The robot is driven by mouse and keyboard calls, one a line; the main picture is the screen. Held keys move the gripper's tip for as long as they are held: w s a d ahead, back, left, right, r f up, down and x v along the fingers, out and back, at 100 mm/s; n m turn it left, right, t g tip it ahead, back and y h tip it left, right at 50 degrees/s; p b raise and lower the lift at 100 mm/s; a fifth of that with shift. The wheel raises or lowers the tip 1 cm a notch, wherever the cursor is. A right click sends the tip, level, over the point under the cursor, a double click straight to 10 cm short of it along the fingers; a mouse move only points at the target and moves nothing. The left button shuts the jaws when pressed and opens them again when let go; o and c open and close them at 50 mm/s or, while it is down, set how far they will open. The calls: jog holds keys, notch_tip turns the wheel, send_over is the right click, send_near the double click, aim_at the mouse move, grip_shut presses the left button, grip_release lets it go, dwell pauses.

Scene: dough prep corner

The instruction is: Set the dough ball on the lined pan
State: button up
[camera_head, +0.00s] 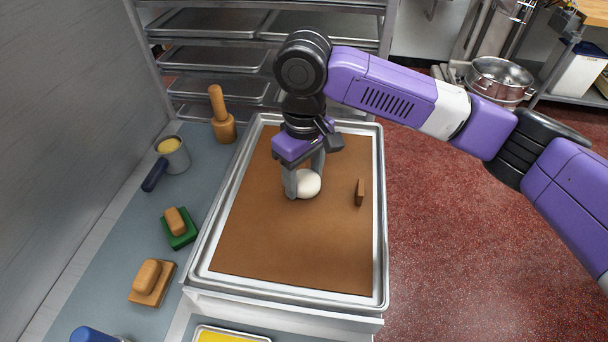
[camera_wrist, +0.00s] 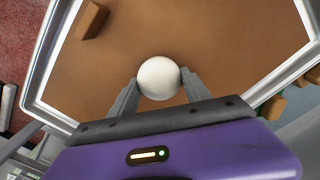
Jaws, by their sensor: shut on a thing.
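The white dough ball (camera_head: 308,184) is between the two fingers of my gripper (camera_head: 303,188), over the brown lining of the pan. My gripper points down and is shut on the ball. In the wrist view the ball (camera_wrist: 159,78) sits between the fingertips (camera_wrist: 159,84). The lined pan (camera_head: 213,240) is a large metal tray with a brown sheet inside. I cannot tell whether the ball touches the sheet or is held just above it.
A small brown block (camera_head: 360,192) stands on the sheet right of the ball. Left of the pan, a grey counter holds a wooden mallet (camera_head: 222,122), a cup with a dark handle (camera_head: 172,156), and blocks on a green base (camera_head: 179,232) and wooden base (camera_head: 150,285). The sheet's front is clear.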

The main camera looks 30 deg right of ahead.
aim_at(305, 177)
jog(key=o, duration=1.5)
jog(key=shift+c, duration=0.2)
notch_tip(305, 177, up, 12)
jog(key=shift+s, duration=0.1)
